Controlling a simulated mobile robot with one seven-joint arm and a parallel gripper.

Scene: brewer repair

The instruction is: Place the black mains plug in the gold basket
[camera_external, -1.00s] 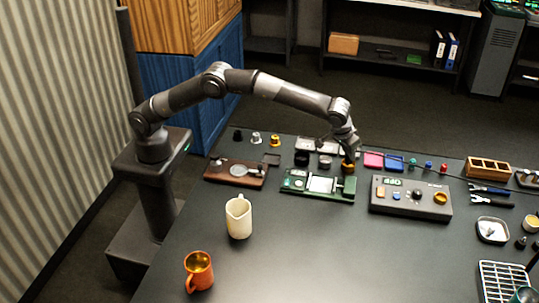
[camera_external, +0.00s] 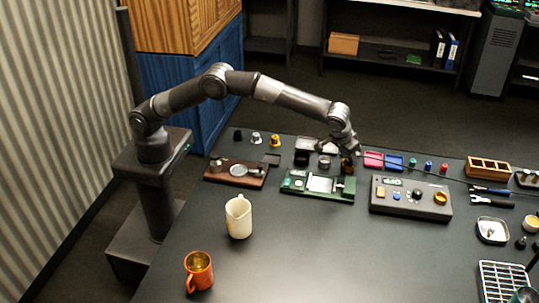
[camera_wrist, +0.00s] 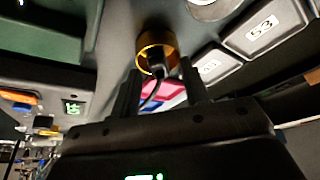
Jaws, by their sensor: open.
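The gold basket (camera_wrist: 146,41) is a short gold ring in the wrist view, between my fingertips and just beyond them. In the external view it shows darkly (camera_external: 347,168), partly covered by my gripper (camera_external: 342,152). The black mains plug (camera_wrist: 158,66) appears at the basket's opening, overlapping its near rim. A thin black cable curves down from it. How deep the plug sits cannot be told. My gripper (camera_wrist: 160,70) is open, with one dark finger on each side of the plug and visible gaps between.
A green-based device (camera_external: 318,190) stands in front of the gripper, and a grey control box (camera_external: 410,197) to its right. Red (camera_external: 373,160) and blue (camera_external: 393,162) trays lie close behind right. A cream pitcher (camera_external: 239,218) and orange mug (camera_external: 199,271) stand front left. The front middle is clear.

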